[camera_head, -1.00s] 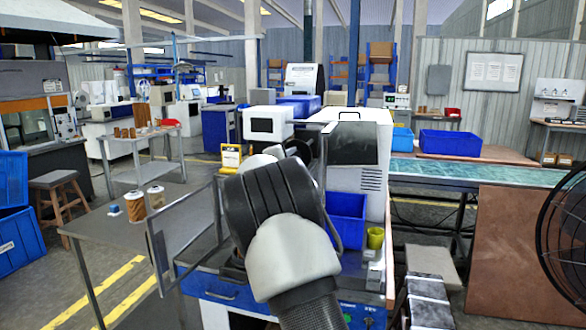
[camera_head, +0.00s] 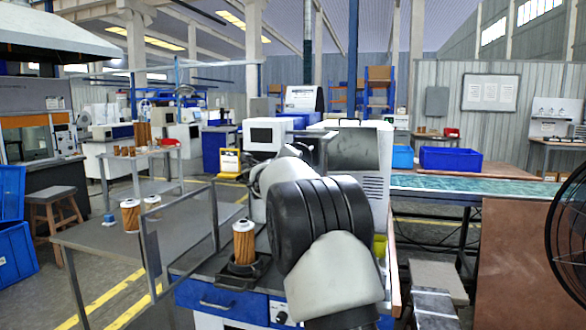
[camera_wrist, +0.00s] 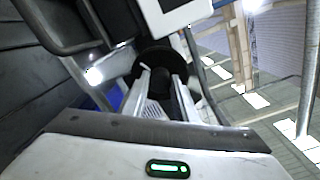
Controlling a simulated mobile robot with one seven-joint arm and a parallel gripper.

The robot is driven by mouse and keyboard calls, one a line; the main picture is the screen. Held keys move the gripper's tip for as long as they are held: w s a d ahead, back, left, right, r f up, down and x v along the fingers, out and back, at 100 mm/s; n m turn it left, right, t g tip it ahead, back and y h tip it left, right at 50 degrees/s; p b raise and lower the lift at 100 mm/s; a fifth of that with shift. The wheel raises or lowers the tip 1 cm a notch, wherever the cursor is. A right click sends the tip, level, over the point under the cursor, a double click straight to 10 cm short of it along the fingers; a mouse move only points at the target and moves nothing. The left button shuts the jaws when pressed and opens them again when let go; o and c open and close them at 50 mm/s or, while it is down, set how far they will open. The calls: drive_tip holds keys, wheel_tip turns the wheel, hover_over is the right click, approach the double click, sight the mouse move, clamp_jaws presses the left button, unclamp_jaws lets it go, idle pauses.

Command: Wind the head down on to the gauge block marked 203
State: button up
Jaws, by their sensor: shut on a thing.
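In the wrist view, the two fingers of my gripper (camera_wrist: 163,100) are closed about a dark round knob (camera_wrist: 160,82), with a wide black disc behind it. In the head view my own arm hides my gripper and the knob. An orange cartridge (camera_head: 244,243) stands upright on a round black seat (camera_head: 246,267) on the machine's bench, left of my arm. The head above it cannot be made out clearly. No gauge block and no 203 marking can be made out.
A clear guard panel (camera_head: 183,240) stands open left of the seat. Behind it, a grey side table (camera_head: 95,238) holds two more cartridges (camera_head: 130,216). A white box with a dark screen (camera_head: 267,136) stands above the bench. A fan (camera_head: 570,235) is at the far right.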

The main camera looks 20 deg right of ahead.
drive_tip(key=shift+m+b, duration=0.35)
drive_tip(key=shift+m, duration=0.35)
drive_tip(key=o, duration=1.1)
drive_tip(key=shift+c, duration=0.2)
drive_tip(key=shift+s, duration=0.1)
drive_tip(key=v, duration=1.7)
drive_tip(key=shift+s, duration=0.15)
drive_tip(key=shift+a+r, duration=0.1)
